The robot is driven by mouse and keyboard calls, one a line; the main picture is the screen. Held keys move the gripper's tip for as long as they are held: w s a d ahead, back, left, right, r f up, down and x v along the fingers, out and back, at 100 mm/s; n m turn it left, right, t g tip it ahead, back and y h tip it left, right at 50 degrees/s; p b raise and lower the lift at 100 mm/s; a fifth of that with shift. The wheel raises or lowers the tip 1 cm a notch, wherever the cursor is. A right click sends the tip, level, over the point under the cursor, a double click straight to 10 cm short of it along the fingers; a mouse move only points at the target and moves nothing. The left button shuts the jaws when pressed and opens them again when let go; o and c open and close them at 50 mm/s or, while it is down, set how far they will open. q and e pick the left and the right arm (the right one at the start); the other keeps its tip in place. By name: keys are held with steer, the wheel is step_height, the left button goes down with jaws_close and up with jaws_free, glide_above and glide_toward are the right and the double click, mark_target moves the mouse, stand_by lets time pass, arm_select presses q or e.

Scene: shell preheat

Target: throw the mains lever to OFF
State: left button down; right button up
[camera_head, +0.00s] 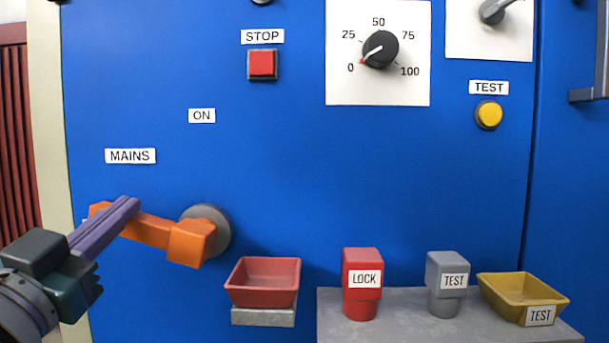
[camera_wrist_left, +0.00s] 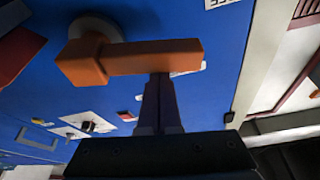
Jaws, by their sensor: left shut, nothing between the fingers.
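The orange mains lever (camera_head: 147,229) is on the blue panel, on a round grey hub (camera_head: 212,228). Its arm points left, tilted slightly upward, below the MAINS label (camera_head: 130,156) and away from the ON label (camera_head: 202,115). My left gripper (camera_head: 128,204) is shut and empty, its purple fingers crossing in front of the lever's outer part. In the left wrist view the fingertips (camera_wrist_left: 160,82) reach the edge of the lever (camera_wrist_left: 150,57); I cannot tell whether they touch. A white label behind the lever's outer end is mostly hidden and unreadable. My right gripper is not in view.
A red STOP button (camera_head: 262,64), a dial (camera_head: 380,49) and a yellow TEST button (camera_head: 489,114) are higher on the panel. A red tray (camera_head: 264,296) sits right of the lever. Red LOCK (camera_head: 361,310) and grey TEST (camera_head: 444,306) pieces and a yellow tray (camera_head: 497,298) stand farther right.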

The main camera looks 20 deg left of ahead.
arm_select(q)
steer(key=f+n+y, duration=0.1)
steer(key=n, duration=0.1)
steer(key=a+f+n, duration=0.1)
steer(key=n, duration=0.1)
steer(key=shift+s+f+g+y, duration=0.1)
steer(key=shift+g+y, duration=0.2)
steer(key=shift+y, duration=0.1)
steer(key=shift+a+f, duration=0.1)
steer(key=shift+f, duration=0.1)
steer(key=shift+r, duration=0.1)
step_height(320, 180, up, 5)
steer(key=p, duration=0.5)
steer(key=p+v, duration=0.1)
steer(key=v, duration=0.9)
steer(key=shift+f, duration=0.4)
